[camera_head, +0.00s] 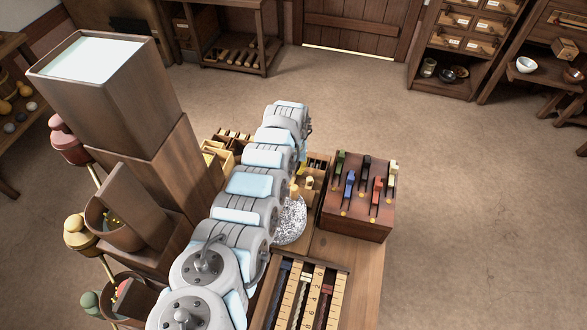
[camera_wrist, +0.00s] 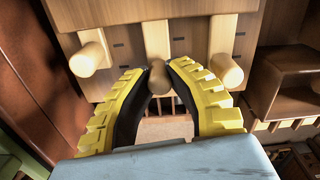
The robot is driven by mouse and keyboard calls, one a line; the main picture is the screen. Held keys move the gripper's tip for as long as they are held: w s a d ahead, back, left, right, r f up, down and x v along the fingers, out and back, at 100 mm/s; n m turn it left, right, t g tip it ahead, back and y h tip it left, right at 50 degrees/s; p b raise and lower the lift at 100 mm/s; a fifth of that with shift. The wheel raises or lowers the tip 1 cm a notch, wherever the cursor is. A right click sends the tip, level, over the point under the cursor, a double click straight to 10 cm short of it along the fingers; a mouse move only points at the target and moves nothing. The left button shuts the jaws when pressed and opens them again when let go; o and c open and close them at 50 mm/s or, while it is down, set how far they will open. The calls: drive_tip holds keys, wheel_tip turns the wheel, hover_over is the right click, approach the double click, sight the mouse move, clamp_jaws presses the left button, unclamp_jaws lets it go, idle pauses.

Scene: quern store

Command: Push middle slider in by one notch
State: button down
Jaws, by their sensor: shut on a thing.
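In the wrist view, three pale wooden sliders with round pegs are set in a brown wooden board (camera_wrist: 120,60). The middle slider (camera_wrist: 157,38) has its peg (camera_wrist: 159,82) between the black pads of my gripper (camera_wrist: 160,68), whose yellow fingers are closed on it near their tips. The left slider's peg (camera_wrist: 88,58) and the right slider's peg (camera_wrist: 226,70) stand outside the fingers. The left peg sits a little higher in the picture than the other two. In the head view, my arm hides the gripper and most of the slider board.
In the head view, a box with coloured levers (camera_head: 357,205) stands right of my arm. A tray with number scales (camera_head: 305,295) lies in front, and a speckled round thing (camera_head: 290,222) is beside the arm. A tall wooden hopper (camera_head: 120,90) stands left. Bare tabletop (camera_head: 350,265) shows at right.

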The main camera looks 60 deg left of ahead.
sight(291, 181)
drive_tip(key=shift+d+r+p, duration=0.1)
drive_tip(key=shift+r+p, duration=0.1)
drive_tip(key=shift+p, duration=0.35)
drive_tip(key=shift+s+d+p, duration=0.2)
drive_tip(key=shift+d+p, duration=0.05)
drive_tip(key=shift+p, duration=0.65)
drive_tip(key=s+d+p, duration=0.1)
drive_tip(key=p, duration=0.3)
drive_tip(key=shift+s+d, duration=0.15)
drive_tip(key=shift+d, duration=0.05)
drive_tip(key=shift+f, duration=0.15)
drive_tip(key=c, duration=0.9)
unclamp_jaws()
drive_tip(key=shift+s+d+f, duration=0.1)
drive_tip(key=shift+s, duration=0.05)
